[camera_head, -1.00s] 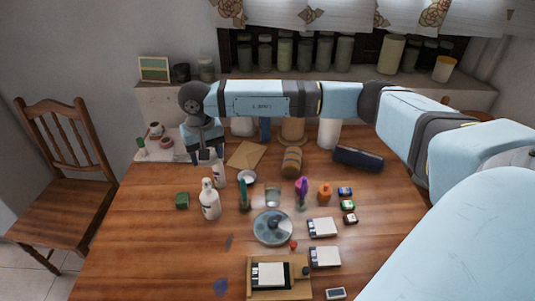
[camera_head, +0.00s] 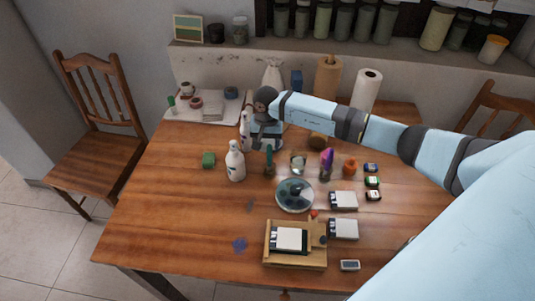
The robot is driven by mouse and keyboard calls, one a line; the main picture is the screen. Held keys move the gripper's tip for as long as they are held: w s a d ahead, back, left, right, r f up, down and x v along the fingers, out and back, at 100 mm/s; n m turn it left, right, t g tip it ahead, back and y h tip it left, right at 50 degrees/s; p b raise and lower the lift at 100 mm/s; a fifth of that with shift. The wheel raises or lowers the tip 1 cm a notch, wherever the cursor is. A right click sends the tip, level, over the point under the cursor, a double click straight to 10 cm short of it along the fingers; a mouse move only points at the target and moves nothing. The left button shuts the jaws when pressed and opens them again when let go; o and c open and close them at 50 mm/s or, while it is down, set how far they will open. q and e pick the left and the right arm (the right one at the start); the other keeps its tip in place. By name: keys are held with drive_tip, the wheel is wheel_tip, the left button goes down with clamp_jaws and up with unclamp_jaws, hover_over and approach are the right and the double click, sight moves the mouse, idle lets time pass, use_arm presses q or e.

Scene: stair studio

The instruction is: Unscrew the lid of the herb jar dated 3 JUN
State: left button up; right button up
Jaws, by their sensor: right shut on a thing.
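Several lidded jars with dark or greenish contents, one of them here (camera_head: 343,22), stand on the back ledge. A smaller jar (camera_head: 240,31) stands at the ledge's left end. Their labels are too small to read, so I cannot tell which is dated 3 JUN. My right gripper (camera_head: 266,146) points down over the back middle of the table, just right of a slim white bottle (camera_head: 245,130). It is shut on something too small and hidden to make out. My left gripper is out of view.
On the wooden table (camera_head: 180,220) stand a white pump bottle (camera_head: 236,163), a round dish (camera_head: 294,195), a clear glass (camera_head: 298,163) and a wooden tray (camera_head: 315,262). A paper roll (camera_head: 366,90) stands at the back. The table's front left is mostly clear.

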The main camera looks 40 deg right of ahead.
sight(266, 143)
drive_tip(key=shift+f, duration=3.55)
drive_tip(key=shift+f, duration=0.15)
drive_tip(key=o, duration=1)
wheel_tip(266, 143, up, 12)
drive_tip(key=shift+r, duration=0.2)
